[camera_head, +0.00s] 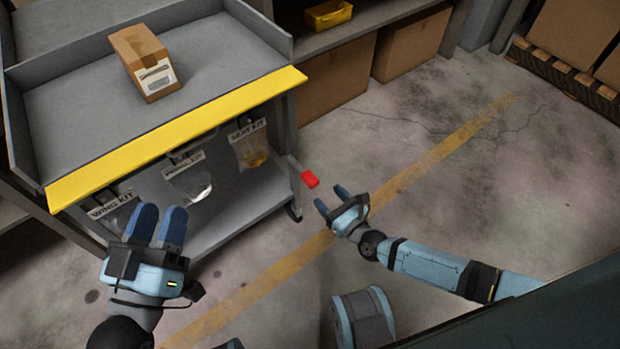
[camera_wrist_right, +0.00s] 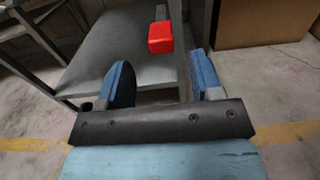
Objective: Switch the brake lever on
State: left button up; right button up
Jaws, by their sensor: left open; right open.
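The brake lever (camera_head: 309,179) has a red end on a grey bar at the right side of the grey cart (camera_head: 240,55). In the right wrist view its red end (camera_wrist_right: 160,38) shows just beyond my fingers and between them, nearer the right one. My right gripper (camera_head: 330,199) is open and empty, a short way right of and below the red end, apart from it. It also shows in the right wrist view (camera_wrist_right: 160,82). My left gripper (camera_head: 158,225) is open and empty, in front of the cart's yellow edge near the hanging bags.
A cardboard box (camera_head: 145,62) stands on the cart's top. Labelled bags, such as the seat kit (camera_head: 251,148), hang below the yellow edge (camera_head: 175,138). Shelves with boxes (camera_head: 410,45) stand behind. A pallet (camera_head: 570,80) is at the far right. The floor on the right is clear.

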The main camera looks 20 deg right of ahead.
aim_at(316, 183)
pick_arm(q)
notch_tip(316, 183, down, 2)
jog(key=shift+w+d+g+b, duration=0.1)
jog(key=shift+g+b, duration=0.3)
jog(key=shift+b, duration=0.15)
pick_arm(e)
jog(key=x, duration=0.8)
jog(key=shift+w+f, duration=0.1)
jog(key=shift+w, duration=0.1)
